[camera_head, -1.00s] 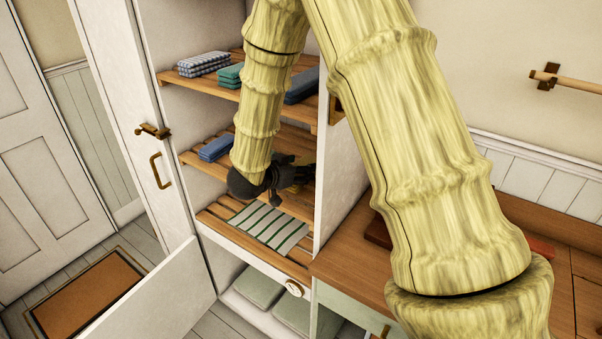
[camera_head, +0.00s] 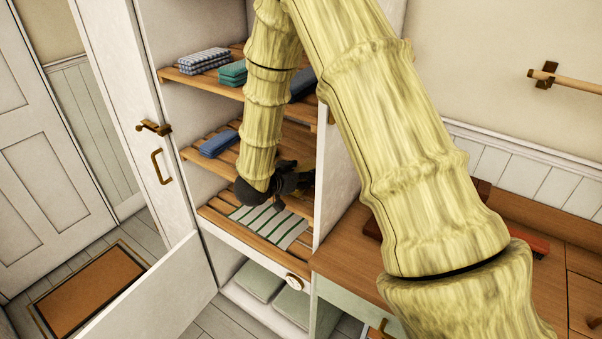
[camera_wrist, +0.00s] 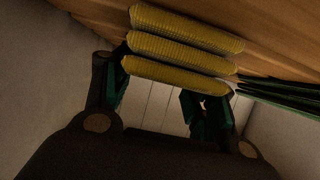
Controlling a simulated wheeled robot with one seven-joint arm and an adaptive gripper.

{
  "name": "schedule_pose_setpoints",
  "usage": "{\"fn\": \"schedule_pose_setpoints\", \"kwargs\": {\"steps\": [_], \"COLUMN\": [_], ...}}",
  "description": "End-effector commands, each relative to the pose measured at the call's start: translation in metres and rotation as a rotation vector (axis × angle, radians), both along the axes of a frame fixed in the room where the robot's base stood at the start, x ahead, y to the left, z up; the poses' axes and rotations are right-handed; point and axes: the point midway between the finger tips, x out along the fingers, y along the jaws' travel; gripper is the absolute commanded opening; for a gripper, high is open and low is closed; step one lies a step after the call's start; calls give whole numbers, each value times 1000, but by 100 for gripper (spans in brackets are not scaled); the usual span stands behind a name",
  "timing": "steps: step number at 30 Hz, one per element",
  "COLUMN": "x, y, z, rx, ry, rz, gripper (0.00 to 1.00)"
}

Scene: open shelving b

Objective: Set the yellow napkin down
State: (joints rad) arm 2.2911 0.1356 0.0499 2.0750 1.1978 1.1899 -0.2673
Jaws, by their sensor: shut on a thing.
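The yellow napkin (camera_wrist: 178,55) is a folded, ribbed cloth in three layers, seen across the upper middle of the wrist view. My gripper (camera_wrist: 158,95) is shut on it, one dark finger with a green pad toward each end. In the head view my gripper (camera_head: 292,181) is inside the open cabinet, toward its right wall, above the low slatted shelf. Only a small yellow patch of the napkin (camera_head: 309,180) shows there, mostly hidden by the gripper. Wooden boards lie close behind the napkin in the wrist view. I cannot tell whether it touches them.
A green-and-white striped cloth (camera_head: 270,222) lies on the low slatted shelf (camera_head: 222,208) below my gripper. A blue folded cloth (camera_head: 218,144) lies on the middle shelf, left of my arm. Checked (camera_head: 205,60) and teal (camera_head: 232,73) cloths sit above. The right cabinet wall (camera_head: 337,175) is close.

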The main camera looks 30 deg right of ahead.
Motion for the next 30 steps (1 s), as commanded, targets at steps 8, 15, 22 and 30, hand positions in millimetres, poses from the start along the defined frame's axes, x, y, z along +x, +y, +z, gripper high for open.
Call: {"fn": "schedule_pose_setpoints", "kwargs": {"steps": [8,15,22,30], "x": [0,0,-4,-21], "y": [0,0,11,52], "z": [-2,-1,4,23], "rx": [0,0,1,-1], "ry": [0,0,-1,-1], "rz": [-1,-1,1,2], "gripper": [78,78,78,78]}}
